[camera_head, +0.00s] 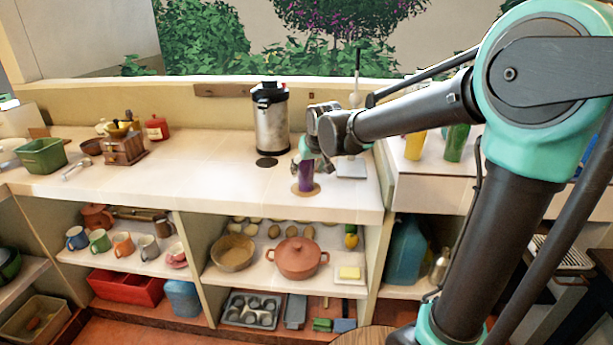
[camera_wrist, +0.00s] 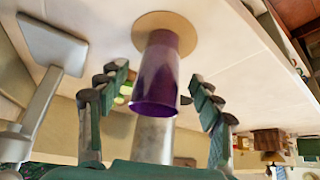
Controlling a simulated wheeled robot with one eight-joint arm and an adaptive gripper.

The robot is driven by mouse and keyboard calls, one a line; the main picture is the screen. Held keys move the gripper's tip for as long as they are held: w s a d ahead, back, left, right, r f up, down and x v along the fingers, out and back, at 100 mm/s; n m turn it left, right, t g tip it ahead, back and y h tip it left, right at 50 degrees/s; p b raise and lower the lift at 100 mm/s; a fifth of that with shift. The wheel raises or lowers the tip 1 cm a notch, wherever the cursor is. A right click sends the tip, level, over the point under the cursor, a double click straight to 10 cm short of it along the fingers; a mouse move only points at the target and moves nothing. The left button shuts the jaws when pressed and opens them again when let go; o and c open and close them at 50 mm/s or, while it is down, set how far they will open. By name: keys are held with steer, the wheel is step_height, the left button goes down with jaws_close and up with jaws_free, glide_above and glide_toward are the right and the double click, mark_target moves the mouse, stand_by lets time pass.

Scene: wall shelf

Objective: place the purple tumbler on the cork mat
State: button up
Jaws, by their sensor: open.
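The purple tumbler (camera_head: 305,174) stands on the round cork mat (camera_head: 296,190) near the front edge of the counter. In the wrist view, the tumbler (camera_wrist: 157,75) has its base on the tan cork mat (camera_wrist: 178,22), and the mat shows around it. My gripper (camera_head: 312,158) is at the tumbler in the head view, partly hiding its upper part. In the wrist view, the fingers of my gripper (camera_wrist: 165,85) are spread, one on each side of the tumbler, with gaps between them and its wall.
A steel dispenser (camera_head: 271,120) stands behind and left of the tumbler, with a dark round mat (camera_head: 267,162) in front of it. A white scale-like stand (camera_head: 351,168) is close on the right. The counter to the left is clear as far as the wooden grinder (camera_head: 124,149).

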steer(key=v, duration=0.7)
steer(key=shift+m+h, duration=0.4)
steer(key=d+f, duration=0.1)
steer(key=d, duration=0.1)
steer(key=s+d+f, duration=0.1)
steer(key=d+f, duration=0.1)
steer(key=s+d+f, duration=0.1)
steer(key=d+f, duration=0.1)
steer(key=shift+s+d, duration=0.15)
steer(key=shift+d, duration=0.2)
steer(key=s+d+f+m+g+h, duration=0.1)
steer(key=s+d+f+m+g, duration=0.1)
steer(key=s+d+f, duration=1.5)
steer(key=shift+s+m+h, duration=0.3)
steer(key=shift+s+m, duration=0.3)
steer(key=shift+s, duration=0.3)
steer(key=shift+f, duration=0.1)
